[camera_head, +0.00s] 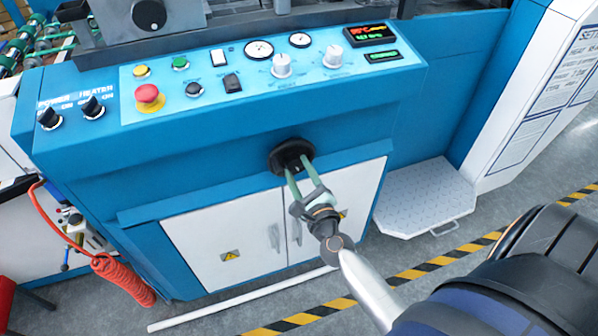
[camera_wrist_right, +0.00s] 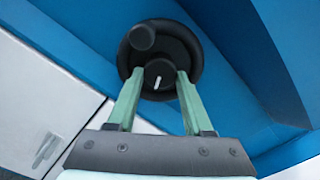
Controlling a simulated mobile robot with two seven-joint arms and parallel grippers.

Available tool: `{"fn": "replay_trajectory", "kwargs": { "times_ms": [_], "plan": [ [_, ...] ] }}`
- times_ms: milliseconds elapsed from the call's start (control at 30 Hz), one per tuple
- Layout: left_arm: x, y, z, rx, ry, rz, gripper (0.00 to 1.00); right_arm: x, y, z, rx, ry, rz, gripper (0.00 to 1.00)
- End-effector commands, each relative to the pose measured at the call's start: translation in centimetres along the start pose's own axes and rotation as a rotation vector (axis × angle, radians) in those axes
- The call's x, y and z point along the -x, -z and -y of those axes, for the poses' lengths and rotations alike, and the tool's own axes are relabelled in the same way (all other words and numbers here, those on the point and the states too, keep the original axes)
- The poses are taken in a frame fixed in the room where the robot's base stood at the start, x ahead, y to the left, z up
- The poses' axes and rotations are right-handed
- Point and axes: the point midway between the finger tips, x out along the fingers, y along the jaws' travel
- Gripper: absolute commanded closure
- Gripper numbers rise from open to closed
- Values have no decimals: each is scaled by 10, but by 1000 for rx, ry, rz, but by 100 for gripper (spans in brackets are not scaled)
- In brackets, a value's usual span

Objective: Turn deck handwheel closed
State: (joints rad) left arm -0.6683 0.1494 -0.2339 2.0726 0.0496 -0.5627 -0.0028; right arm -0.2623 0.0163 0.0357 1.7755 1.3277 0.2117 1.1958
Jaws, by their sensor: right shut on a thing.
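The deck handwheel (camera_head: 291,152) is a small black wheel on the blue front of the machine, above the white cabinet doors. In the right wrist view the handwheel (camera_wrist_right: 191,43) shows a round knob near its upper left rim and a short white mark on its hub. My right gripper (camera_head: 298,171) reaches it from the front. Its two green fingers (camera_wrist_right: 160,80) are shut on the handwheel, one on each side of the hub. The exact contact at the fingertips is partly hidden. My left gripper is not in view.
The control panel (camera_head: 210,88) with knobs, gauges and a red button (camera_head: 148,94) lies above the wheel. A white step plate (camera_head: 425,196) stands at the right. A red coiled hose (camera_head: 122,279) hangs at the left. Yellow-black tape (camera_head: 420,270) crosses the floor.

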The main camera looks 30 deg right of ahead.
Motion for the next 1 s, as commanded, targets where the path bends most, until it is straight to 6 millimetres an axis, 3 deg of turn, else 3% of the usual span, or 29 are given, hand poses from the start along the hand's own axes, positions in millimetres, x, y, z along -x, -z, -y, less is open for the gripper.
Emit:
{"fn": "replay_trajectory", "kwargs": {
  "times_ms": [533,567,800,1000],
  "plan": [
    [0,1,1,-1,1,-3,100,0,0,0,-26,0,0,100],
    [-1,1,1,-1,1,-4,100,0,0,0,-26,0,0,47],
    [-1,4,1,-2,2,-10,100,0,0,0,-25,0,0,20],
    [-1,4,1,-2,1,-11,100,0,0,0,-24,0,0,19]
  ]
}}
